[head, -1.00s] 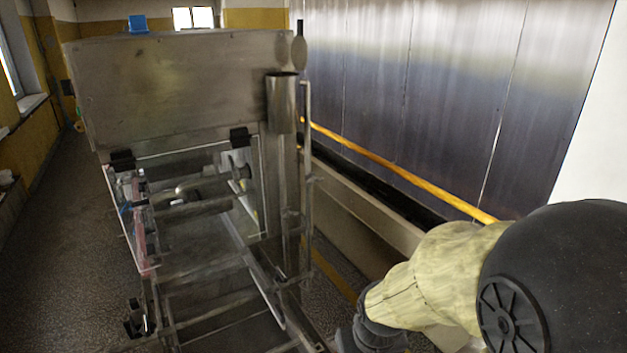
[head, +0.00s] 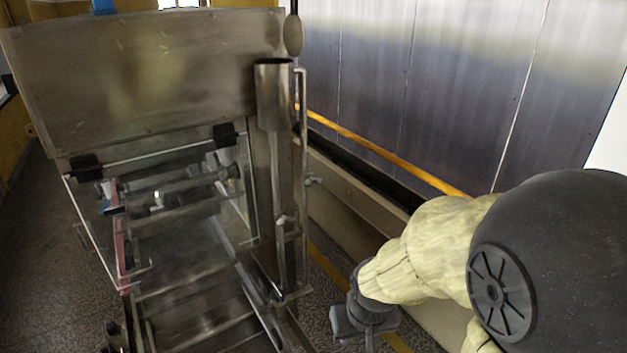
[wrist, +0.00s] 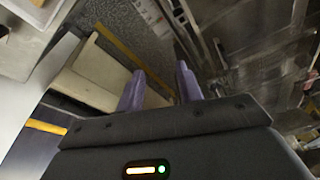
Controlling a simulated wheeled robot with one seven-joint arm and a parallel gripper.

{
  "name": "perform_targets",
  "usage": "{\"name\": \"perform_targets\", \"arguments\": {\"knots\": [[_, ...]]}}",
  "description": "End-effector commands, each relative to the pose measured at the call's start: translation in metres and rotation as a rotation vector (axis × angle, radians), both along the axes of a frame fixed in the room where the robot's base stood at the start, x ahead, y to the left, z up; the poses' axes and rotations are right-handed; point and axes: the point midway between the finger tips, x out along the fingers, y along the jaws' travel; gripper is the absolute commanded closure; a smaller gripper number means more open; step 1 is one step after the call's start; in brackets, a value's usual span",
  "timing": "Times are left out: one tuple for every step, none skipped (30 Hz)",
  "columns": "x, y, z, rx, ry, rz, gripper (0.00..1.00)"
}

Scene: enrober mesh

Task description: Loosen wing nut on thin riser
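The enrober machine (head: 140,75) stands at the left of the head view, with a thin upright riser pipe (head: 303,150) along its right side. A small fitting (head: 312,181) sticks out to the right of this riser at mid height; it may be the wing nut, but it is too small to be sure. My gripper shows in the wrist view (wrist: 158,80) with its two purple fingers apart and nothing between them. In the head view my wrist hangs low, to the right of the riser and apart from it; the fingertips cannot be made out there.
A wide open-topped tube (head: 274,95) stands just left of the riser. A yellow rail (head: 390,167) and a beige trough (head: 350,205) run along the metal wall on the right. Speckled floor lies between the machine and the trough.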

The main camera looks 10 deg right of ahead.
Motion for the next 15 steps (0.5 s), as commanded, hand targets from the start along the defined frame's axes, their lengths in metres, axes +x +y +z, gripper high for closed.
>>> {"name": "perform_targets", "arguments": {"knots": [[0.000, 0.000, 0.000, 0.000, 0.000, 0.000, 0.64], [0.000, 0.000, 0.000, 0.000, 0.000, 0.000, 0.64], [0.000, 0.000, 0.000, 0.000, 0.000, 0.000, 0.62], [0.000, 0.000, 0.000, 0.000, 0.000, 0.000, 0.56], [0.001, 0.000, 0.000, 0.000, -0.002, 0.000, 0.50], [0.003, -0.001, 0.000, -0.002, -0.009, 0.000, 0.42], [0.006, -0.002, 0.000, -0.004, -0.017, 0.000, 0.36], [0.011, -0.003, 0.000, -0.006, -0.028, 0.000, 0.30], [0.019, -0.005, 0.000, -0.012, -0.050, 0.001, 0.22], [0.027, -0.007, 0.000, -0.017, -0.070, 0.005, 0.20], [0.037, -0.009, 0.000, -0.022, -0.095, 0.007, 0.20], [0.052, -0.013, 0.000, -0.031, -0.137, 0.012, 0.20], [0.065, -0.017, 0.001, -0.036, -0.173, 0.014, 0.20], [0.079, -0.020, 0.001, -0.041, -0.211, 0.019, 0.20], [0.099, -0.025, 0.002, -0.049, -0.268, 0.028, 0.20]]}}
